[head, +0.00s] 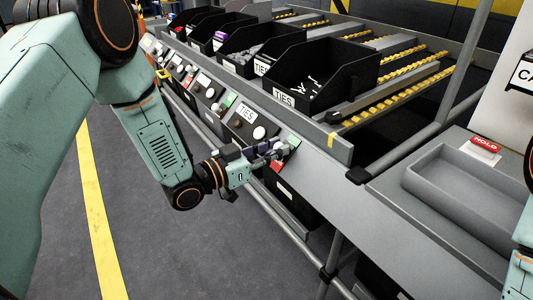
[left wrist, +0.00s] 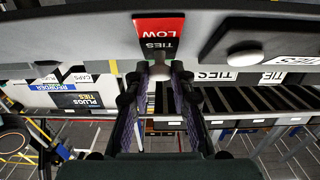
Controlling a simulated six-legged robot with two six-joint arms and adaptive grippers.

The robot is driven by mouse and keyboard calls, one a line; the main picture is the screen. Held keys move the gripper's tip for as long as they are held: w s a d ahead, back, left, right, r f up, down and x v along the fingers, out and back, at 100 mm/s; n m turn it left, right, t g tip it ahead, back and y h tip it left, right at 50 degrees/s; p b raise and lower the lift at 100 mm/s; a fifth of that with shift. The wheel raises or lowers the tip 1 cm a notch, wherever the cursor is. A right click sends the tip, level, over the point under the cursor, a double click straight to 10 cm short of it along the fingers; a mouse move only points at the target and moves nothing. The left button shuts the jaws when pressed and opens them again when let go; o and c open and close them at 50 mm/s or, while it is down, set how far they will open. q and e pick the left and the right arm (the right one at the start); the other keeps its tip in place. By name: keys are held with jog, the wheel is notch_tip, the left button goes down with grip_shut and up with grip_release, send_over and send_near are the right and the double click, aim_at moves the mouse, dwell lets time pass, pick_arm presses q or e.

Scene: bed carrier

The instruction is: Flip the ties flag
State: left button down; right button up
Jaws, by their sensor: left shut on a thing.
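The ties flag (head: 277,167) shows a red part at the front of the rail, with a green part just above it. In the left wrist view the ties flag (left wrist: 158,27) shows its red face reading LOW above a black strip reading TIES. My left gripper (head: 270,151) reaches it from the left. In the left wrist view its fingertips (left wrist: 159,73) are close together at the flag's lower edge, shut on it; the exact contact is partly hidden by the fingers. My right gripper is out of view.
A black ties bin (head: 325,62) with white pieces stands behind the rail. A TIES panel (head: 242,121) with a white button is left of the flag. A grey tray (head: 450,190) and a red HOLD sign (head: 486,144) are at the right. The floor left of the rack is clear.

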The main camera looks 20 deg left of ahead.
pick_arm(q)
jog(key=shift+w+d+r+p, duration=0.15)
jog(key=shift+w+d+r, duration=0.15)
jog(key=shift+r, duration=0.15)
jog(key=shift+w+d+r+p, duration=0.2)
jog(key=shift+w+r, duration=0.1)
jog(key=shift+r, duration=0.1)
jog(key=shift+a, duration=0.1)
jog(key=shift+w+r, duration=0.1)
jog(key=c, duration=1.2)
grip_release()
jog(key=shift+o, duration=0.2)
jog(key=v, duration=1.2)
